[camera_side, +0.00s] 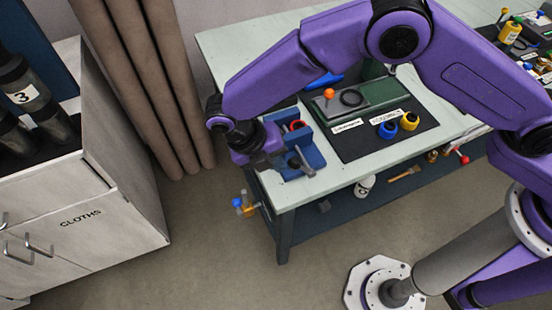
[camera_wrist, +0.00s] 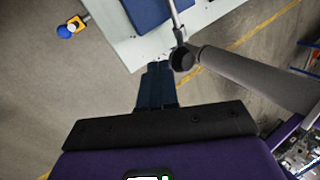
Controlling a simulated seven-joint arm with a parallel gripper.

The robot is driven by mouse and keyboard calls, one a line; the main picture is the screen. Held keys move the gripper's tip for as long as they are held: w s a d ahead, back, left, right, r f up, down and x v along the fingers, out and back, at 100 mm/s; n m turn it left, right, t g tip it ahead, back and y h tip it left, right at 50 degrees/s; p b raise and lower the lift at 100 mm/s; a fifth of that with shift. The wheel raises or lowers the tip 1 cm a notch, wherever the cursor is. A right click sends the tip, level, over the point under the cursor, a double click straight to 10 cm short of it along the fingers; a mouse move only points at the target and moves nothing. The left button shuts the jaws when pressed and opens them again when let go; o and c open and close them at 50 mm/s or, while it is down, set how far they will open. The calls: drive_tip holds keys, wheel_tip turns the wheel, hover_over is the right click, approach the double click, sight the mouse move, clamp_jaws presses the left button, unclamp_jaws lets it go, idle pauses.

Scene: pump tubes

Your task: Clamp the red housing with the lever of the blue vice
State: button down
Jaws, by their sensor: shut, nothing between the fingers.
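The blue vice (camera_side: 307,152) stands on the near left corner of the workbench. The red housing (camera_side: 297,125) shows as a small red ring in the vice, partly hidden by its blue body. A grey lever (camera_side: 301,165) shows at the vice's front. My gripper (camera_side: 268,162) is beside the vice's left side, close to the lever; I cannot tell whether they touch. In the wrist view my gripper's fingers (camera_wrist: 158,66) are together with nothing between them. A rod with a dark round end (camera_wrist: 182,59) lies just right of the fingertips, under part of the vice (camera_wrist: 148,12).
A cabinet (camera_side: 85,215) stands left. A thick grey cylinder (camera_wrist: 250,77) crosses the wrist view's right side.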

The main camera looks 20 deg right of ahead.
drive_tip(key=shift+d+r, duration=0.2)
drive_tip(key=shift+d, duration=0.45)
drive_tip(key=w+a+r, duration=0.1)
drive_tip(key=a+r, duration=0.7)
drive_tip(key=shift+a+r, duration=0.25)
drive_tip(key=shift+r, duration=0.05)
idle(0.3)
